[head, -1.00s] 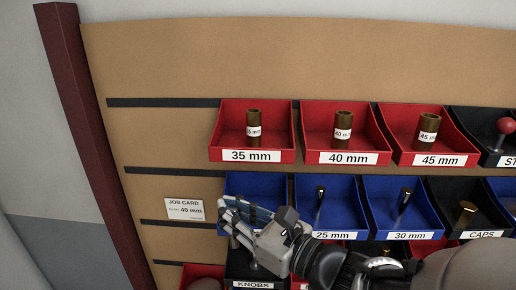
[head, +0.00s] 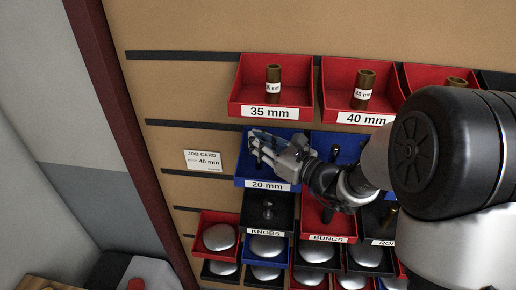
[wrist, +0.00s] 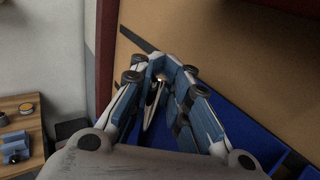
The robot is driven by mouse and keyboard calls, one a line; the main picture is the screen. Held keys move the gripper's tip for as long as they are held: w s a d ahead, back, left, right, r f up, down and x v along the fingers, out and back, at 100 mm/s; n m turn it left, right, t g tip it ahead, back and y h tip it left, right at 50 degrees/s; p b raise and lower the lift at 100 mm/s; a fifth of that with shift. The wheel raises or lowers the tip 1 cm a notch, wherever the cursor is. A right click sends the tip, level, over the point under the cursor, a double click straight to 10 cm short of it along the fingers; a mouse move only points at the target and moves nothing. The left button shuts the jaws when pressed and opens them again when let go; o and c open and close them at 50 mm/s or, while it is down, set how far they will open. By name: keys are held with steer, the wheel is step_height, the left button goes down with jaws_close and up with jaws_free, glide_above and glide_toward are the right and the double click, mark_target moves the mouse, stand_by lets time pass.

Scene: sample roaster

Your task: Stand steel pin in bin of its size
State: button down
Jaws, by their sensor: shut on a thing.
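My gripper (head: 262,147) is at the blue bin labelled 20 mm (head: 267,185), with its fingers over or inside the bin; the exact depth is unclear. In the wrist view my gripper (wrist: 160,78) is shut on a slim shiny steel pin (wrist: 154,94), which is mostly hidden between the fingers. In the head view the fingers hide the held pin too. To the right, a dark upright pin (head: 334,152) shows in the neighbouring blue bin, which my arm largely covers. The job card (head: 203,160) on the left reads 40 mm.
Red bins labelled 35 mm (head: 271,112) and 40 mm (head: 363,118) hold brown cylinders above. The black KNOBS bin (head: 265,231) and red RUNGS bin (head: 327,238) sit below. A wooden table (wrist: 20,130) shows in the wrist view.

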steer(key=f, duration=0.3)
steer(key=shift+w, duration=0.35)
steer(key=shift+s+r, duration=0.1)
steer(key=c, duration=1.5)
jaws_free()
steer(key=shift+f, duration=0.2)
steer(key=shift+c, duration=0.2)
steer(key=shift+r, duration=0.1)
